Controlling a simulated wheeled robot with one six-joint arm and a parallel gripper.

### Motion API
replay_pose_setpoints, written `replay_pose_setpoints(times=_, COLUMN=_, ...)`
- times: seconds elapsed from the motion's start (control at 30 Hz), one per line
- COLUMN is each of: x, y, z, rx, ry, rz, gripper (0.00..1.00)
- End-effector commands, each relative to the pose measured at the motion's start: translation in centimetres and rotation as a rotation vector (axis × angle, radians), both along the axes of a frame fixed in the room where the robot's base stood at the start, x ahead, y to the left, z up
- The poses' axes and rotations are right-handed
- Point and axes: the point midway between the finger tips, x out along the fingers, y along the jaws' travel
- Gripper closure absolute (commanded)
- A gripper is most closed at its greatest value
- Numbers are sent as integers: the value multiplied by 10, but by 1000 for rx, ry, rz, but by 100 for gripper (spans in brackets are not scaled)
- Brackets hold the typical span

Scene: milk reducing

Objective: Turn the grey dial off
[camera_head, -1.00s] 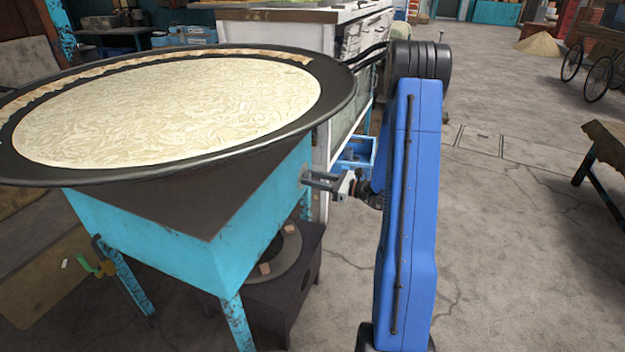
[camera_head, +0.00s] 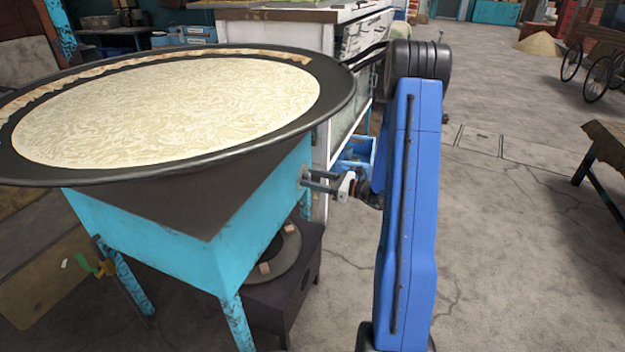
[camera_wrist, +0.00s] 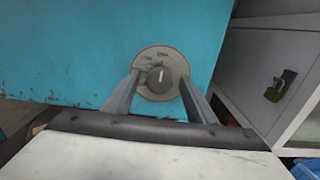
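The grey dial (camera_wrist: 160,79) is a dark round knob on a light grey disc, fixed to the blue side of the stove (camera_head: 262,205). A pale mark on the knob points about straight up in the wrist view. Small lettering on the upper disc is too blurred to read. My gripper (camera_wrist: 159,84) is open, with one finger on each side of the knob and a visible gap to it. In the head view my gripper (camera_head: 318,181) reaches from the right to the stove's side, and the dial is hardly visible there.
A wide black pan (camera_head: 335,95) of creamy milk overhangs the stove, above my gripper. A white cabinet (camera_head: 322,150) stands close behind, with a padlock (camera_wrist: 272,92) in the wrist view. A blue crate (camera_head: 358,155) lies beyond. Open floor spreads to the right.

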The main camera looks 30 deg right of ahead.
Motion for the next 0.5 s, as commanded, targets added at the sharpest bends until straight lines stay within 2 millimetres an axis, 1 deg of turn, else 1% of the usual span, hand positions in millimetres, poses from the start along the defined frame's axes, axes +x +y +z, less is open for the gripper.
replay_pose_setpoints(times=0.17, x=-1, y=-1, z=0, rx=-1, ry=-1, rz=0, gripper=48)
replay_pose_setpoints(times=0.27, x=-7, y=-6, z=0, rx=0, ry=-1, rz=-2, gripper=48)
replay_pose_setpoints(times=0.37, x=-17, y=-15, z=0, rx=0, ry=-1, rz=-3, gripper=48)
replay_pose_setpoints(times=0.5, x=-36, y=-30, z=0, rx=-1, ry=-1, rz=-4, gripper=48)
